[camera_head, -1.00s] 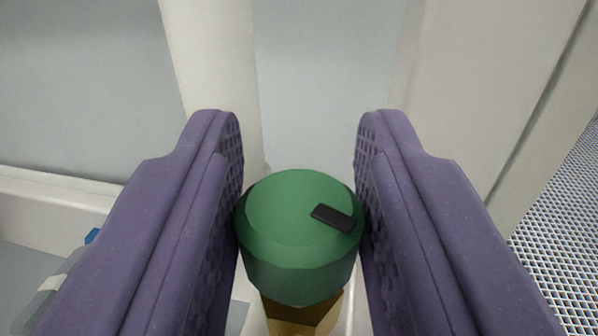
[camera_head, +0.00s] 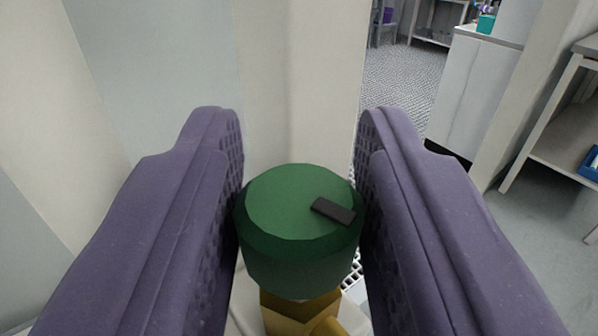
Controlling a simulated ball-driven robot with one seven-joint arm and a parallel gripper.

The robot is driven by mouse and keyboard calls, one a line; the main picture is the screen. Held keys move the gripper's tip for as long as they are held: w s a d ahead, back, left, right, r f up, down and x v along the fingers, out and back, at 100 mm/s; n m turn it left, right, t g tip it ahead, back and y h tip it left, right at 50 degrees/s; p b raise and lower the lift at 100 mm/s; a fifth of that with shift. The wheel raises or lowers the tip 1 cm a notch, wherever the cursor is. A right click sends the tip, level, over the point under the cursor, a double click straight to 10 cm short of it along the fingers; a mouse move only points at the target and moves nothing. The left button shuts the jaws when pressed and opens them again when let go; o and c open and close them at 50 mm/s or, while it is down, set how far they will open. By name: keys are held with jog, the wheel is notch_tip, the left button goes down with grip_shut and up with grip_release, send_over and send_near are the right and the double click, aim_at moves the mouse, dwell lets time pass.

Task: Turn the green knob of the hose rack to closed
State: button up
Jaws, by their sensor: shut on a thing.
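The green knob (camera_head: 298,232) is a round cap with a black marker bar (camera_head: 334,210) on the right side of its top. It sits on a brass-coloured stem (camera_head: 298,312) below it. My gripper (camera_head: 299,195) has purple textured fingers, one on each side of the knob, and is shut on it. The marker bar points toward the right finger. The lower part of the stem and most of the hose rack are hidden or out of view.
A pale post (camera_head: 300,85) stands close behind the knob. To the right, a white cabinet (camera_head: 470,90) and a shelf unit (camera_head: 565,130) with a blue bin (camera_head: 591,163) stand farther off. Open grated floor (camera_head: 400,85) lies between.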

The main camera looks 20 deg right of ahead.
jog(key=shift+r+m+g+h+p, duration=0.1)
jog(key=shift+m+g+h+p, duration=0.2)
jog(key=shift+m+h, duration=0.35)
jog(key=o, duration=0.9)
jog(key=p+v, duration=0.2)
jog(key=v, duration=0.5)
jog(key=shift+s+a, duration=0.2)
jog(key=shift+s, duration=0.15)
